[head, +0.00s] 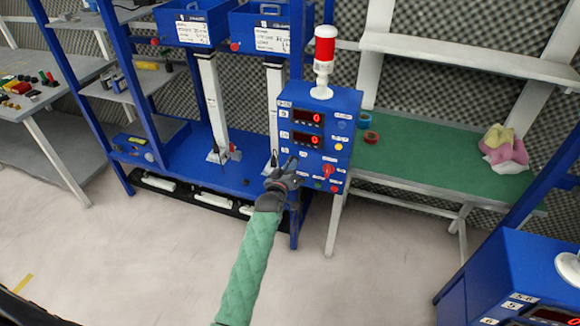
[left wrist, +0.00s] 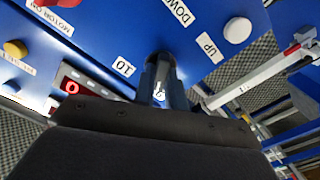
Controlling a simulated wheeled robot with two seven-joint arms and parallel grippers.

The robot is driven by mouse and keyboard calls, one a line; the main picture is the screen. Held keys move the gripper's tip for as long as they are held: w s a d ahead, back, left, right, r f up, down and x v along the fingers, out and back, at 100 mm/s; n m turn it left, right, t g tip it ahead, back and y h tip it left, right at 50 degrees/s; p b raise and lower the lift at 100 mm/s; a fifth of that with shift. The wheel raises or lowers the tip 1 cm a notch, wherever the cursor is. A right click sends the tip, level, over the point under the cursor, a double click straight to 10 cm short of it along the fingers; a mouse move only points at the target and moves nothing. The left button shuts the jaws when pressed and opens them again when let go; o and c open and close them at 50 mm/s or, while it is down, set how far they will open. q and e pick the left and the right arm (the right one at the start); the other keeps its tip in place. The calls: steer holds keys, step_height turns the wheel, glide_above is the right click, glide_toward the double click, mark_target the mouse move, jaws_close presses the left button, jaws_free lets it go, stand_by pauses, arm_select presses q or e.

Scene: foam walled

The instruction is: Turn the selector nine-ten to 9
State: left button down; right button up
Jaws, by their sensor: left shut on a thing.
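The blue control box (head: 316,145) stands at the middle of the head view, with two red displays and small labelled controls on its front. My left gripper (head: 288,168) is at the left part of this front, shut on the selector nine-ten. In the left wrist view the fingers (left wrist: 164,78) close on the selector against the blue panel, beside the label 10 (left wrist: 123,66). The selector is mostly hidden by the fingers, so I cannot tell where it points. A white mark (left wrist: 161,93), perhaps the 9, shows between the fingers. My right gripper is not in view.
A red switch (head: 327,171) and a yellow button (head: 338,146) sit on the same panel. In the left wrist view a white button (left wrist: 237,30) lies near UP and DOWN labels. A green-topped bench (head: 420,165) is to the right. The floor in front is clear.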

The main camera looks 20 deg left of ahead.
arm_select(q)
steer(key=c, duration=1.4)
jaws_free()
steer(key=shift+c, duration=0.2)
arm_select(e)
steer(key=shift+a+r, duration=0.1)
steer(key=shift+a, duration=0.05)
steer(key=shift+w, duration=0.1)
